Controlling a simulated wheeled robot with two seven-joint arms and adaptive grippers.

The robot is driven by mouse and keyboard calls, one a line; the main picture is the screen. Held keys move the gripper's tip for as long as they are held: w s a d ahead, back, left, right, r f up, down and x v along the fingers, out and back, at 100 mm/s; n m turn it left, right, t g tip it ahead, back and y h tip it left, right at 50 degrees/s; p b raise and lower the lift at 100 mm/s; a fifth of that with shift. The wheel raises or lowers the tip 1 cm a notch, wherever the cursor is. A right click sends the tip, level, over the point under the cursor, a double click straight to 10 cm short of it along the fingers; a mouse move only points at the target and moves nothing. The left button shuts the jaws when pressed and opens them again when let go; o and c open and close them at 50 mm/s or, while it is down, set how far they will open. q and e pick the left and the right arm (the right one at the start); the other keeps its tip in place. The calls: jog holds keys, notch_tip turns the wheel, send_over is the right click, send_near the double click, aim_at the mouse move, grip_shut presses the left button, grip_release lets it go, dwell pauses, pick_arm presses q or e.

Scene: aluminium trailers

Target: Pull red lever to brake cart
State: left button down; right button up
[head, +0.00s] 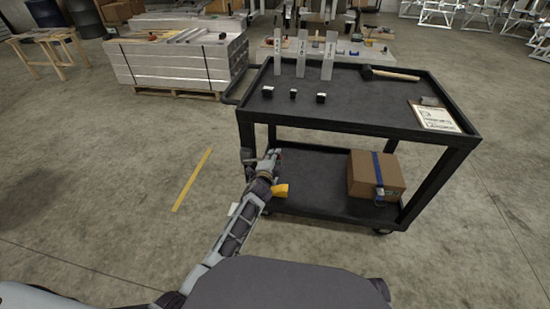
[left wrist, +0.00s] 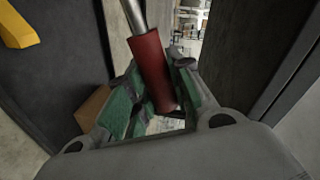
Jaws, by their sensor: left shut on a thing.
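The black two-tier cart (head: 350,105) stands ahead of me. The red lever (left wrist: 153,70), a red grip on a metal rod, runs between the green-padded fingers of my left gripper (left wrist: 158,78) in the left wrist view. The fingers are shut on the red grip. In the head view my left gripper (head: 266,163) is at the cart's near left side, by the lower shelf; the arm and gripper mostly hide the lever there. My right gripper is not in view.
A cardboard box (head: 362,178) with a blue strap sits on the lower shelf. The top holds small black blocks, upright metal plates, a mallet (head: 390,73) and a clipboard (head: 435,116). A yellow part (head: 280,190) is near my left wrist.

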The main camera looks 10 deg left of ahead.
pick_arm(q)
jog(key=shift+s+f, duration=0.1)
jog(key=shift+f, duration=0.1)
jog(key=c, duration=1.3)
grip_release()
jog(key=shift+d, duration=0.1)
jog(key=shift+o, duration=0.2)
jog(key=shift+s+r, duration=0.1)
jog(key=s+a+r, duration=0.1)
jog(key=s+r, duration=0.1)
jog(key=s, duration=0.9)
jog(key=shift+s+a, duration=0.15)
jog(key=shift+s, duration=0.05)
jog(key=shift+a, duration=0.1)
